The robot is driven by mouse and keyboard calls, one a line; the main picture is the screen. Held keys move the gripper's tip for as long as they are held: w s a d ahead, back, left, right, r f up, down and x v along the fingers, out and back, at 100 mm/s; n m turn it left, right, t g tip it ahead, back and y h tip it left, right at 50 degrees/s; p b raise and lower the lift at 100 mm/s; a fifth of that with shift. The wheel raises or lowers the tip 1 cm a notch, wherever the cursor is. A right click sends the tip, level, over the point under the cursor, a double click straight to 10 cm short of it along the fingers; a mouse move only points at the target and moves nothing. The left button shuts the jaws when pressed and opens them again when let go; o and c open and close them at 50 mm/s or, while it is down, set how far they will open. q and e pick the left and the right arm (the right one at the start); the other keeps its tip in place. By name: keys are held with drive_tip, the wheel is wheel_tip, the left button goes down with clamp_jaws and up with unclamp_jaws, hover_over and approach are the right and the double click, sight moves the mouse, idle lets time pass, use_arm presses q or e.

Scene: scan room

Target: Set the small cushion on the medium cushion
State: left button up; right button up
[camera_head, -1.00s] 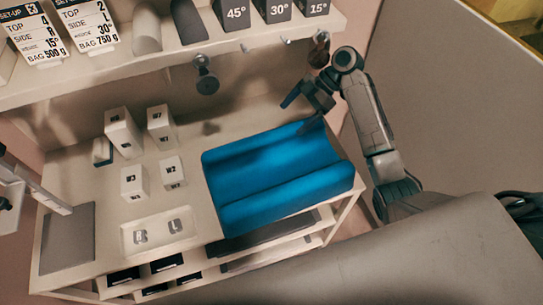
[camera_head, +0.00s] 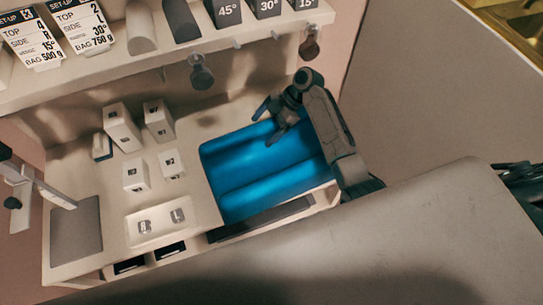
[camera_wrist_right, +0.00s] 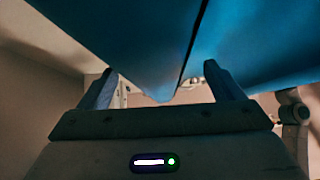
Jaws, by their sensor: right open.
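Blue padded cushions (camera_head: 235,160) lie at the right of the counter in the head view, with long ridges running across them. I cannot tell which part is the small cushion and which the medium one. My right gripper (camera_head: 265,128) is open at the back right part of the blue padding. In the right wrist view, blue surfaces (camera_wrist_right: 130,30) fill the top, split by a dark line. The open fingers (camera_wrist_right: 158,78) stand either side of a blue lower corner, with nothing clearly gripped. My left gripper is not in view.
White labelled blocks (camera_head: 122,130) stand left of the padding, behind a pale tray (camera_head: 145,240) with two small pieces. A grey pad (camera_head: 76,230) lies at the left.

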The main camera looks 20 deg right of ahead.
drive_tip(key=shift+a+f, duration=0.1)
drive_tip(key=shift+f, duration=0.1)
drive_tip(key=c, duration=1.4)
drive_tip(key=shift+c, duration=0.2)
drive_tip(key=shift+r, duration=0.2)
